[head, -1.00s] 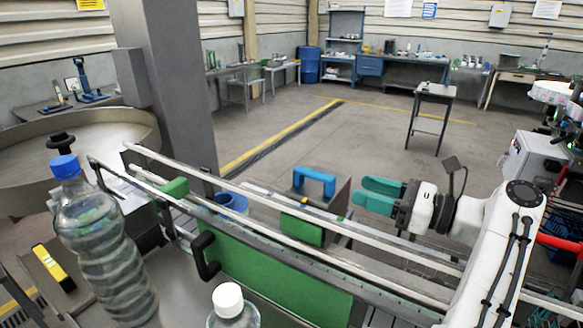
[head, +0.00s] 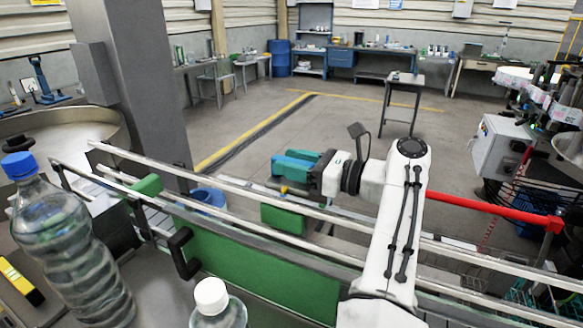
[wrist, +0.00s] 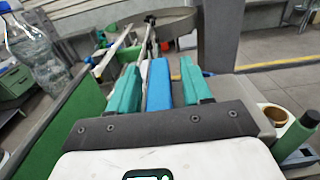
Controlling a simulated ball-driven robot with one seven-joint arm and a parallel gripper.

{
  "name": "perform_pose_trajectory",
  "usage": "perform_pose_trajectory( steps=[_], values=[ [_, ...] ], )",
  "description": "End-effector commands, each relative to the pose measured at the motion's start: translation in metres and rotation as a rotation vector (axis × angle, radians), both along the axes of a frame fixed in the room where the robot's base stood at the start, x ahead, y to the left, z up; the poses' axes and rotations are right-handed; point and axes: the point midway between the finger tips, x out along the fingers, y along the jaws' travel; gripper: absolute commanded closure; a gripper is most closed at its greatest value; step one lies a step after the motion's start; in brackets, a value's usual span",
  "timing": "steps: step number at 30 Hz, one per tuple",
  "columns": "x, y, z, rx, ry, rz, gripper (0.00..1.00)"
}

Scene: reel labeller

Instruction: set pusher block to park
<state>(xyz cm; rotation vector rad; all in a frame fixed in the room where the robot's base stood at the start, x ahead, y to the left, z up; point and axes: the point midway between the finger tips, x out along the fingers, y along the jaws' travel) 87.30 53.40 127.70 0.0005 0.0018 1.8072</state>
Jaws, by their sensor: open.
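The blue handle of the pusher block (wrist: 159,86) lies between the two green fingers of my gripper (wrist: 159,68) in the wrist view. A narrow gap seems to show on each side of it. In the head view my gripper (head: 286,163) is above the far rail of the conveyor, its fingers pointing left, and hides most of the handle. The jaws are open around the handle. No park mark can be made out.
Metal rails (head: 240,190) run along the conveyor, with a green panel (head: 250,262) in front and a green block (head: 283,218) below my gripper. Two clear bottles stand near, one blue-capped (head: 62,240), one white-capped (head: 214,305). A grey pillar (head: 125,90) stands at left.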

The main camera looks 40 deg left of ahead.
Motion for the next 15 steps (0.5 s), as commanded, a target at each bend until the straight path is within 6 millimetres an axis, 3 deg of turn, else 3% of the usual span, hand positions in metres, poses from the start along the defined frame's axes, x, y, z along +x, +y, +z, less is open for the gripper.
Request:
perform_pose_trajectory(
  steps=[11,15],
  values=[
    [-0.0009,0.0041,0.0014,0.001,-0.001,-0.001,0.51],
    [-0.0009,0.004,0.0013,0.0,-0.001,-0.001,0.64]
  ],
)
